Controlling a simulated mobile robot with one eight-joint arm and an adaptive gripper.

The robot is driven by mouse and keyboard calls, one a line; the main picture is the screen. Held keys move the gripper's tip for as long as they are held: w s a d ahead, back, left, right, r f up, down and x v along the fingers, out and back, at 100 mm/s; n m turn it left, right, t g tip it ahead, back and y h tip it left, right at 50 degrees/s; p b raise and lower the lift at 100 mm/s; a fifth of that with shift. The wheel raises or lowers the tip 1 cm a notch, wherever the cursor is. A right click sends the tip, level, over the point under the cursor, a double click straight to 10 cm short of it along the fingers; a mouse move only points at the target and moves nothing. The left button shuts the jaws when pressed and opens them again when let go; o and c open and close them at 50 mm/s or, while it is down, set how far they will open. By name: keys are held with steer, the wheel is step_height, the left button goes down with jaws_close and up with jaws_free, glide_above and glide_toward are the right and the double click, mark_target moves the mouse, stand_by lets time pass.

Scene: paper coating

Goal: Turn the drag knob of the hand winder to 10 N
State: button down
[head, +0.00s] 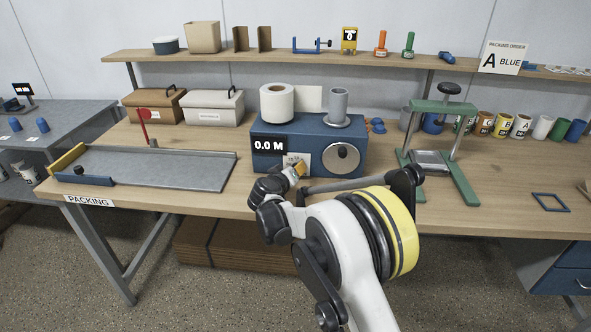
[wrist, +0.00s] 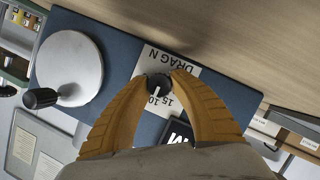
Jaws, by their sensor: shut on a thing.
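The hand winder (head: 262,138) is a blue box on the wooden bench, with a display reading 0.0 M (head: 267,145). Its round silver crank disc (head: 341,158) is on the front right. The drag knob (wrist: 157,85) is a small black knob with a white pointer mark, on a white DRAG N label (wrist: 150,62) whose readable numbers include 15 and 10. My gripper (wrist: 158,84) has its yellow fingers shut on the knob, one on each side. In the head view my gripper (head: 299,167) covers the knob and part of the label (head: 297,158).
The crank handle (wrist: 40,98) sticks out from the disc beside the knob. A white paper roll (head: 277,103) and a grey core (head: 338,104) stand on the winder. A green press (head: 458,150) is at right, a grey tray (head: 150,170) at left.

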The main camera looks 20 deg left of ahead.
steer(key=shift+d, duration=0.1)
steer(key=c, duration=1.1)
jaws_free()
steer(key=shift+w+f, duration=0.1)
steer(key=v, duration=1.2)
